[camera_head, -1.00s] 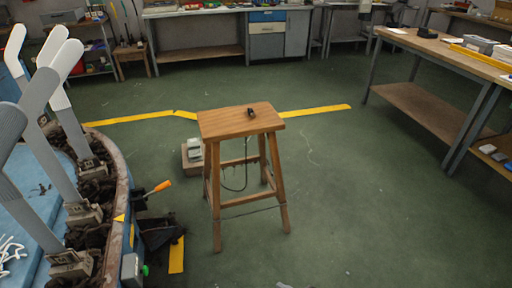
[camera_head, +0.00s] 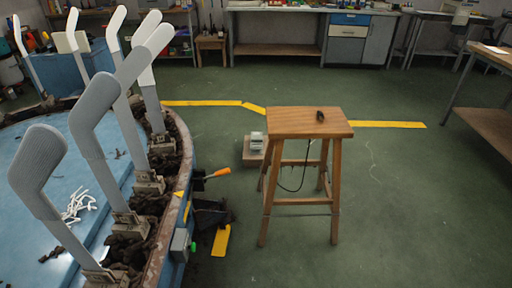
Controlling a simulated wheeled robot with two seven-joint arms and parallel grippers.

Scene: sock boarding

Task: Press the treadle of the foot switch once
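A small grey-white device (camera_head: 256,141) sits on a low brown block (camera_head: 253,158) on the floor, just left of and behind the wooden stool. It may be the foot switch; it is too small to make out a treadle. A dark cable (camera_head: 298,187) hangs in a loop under the stool. Neither of my grippers is in view.
The wooden stool (camera_head: 309,122) bears a small black object (camera_head: 320,116). At left stands a round blue machine (camera_head: 35,150) with several upright grey sock forms (camera_head: 85,130). An orange-tipped lever (camera_head: 217,173) and a black part (camera_head: 211,214) jut from its rim. Floor right of the stool is clear.

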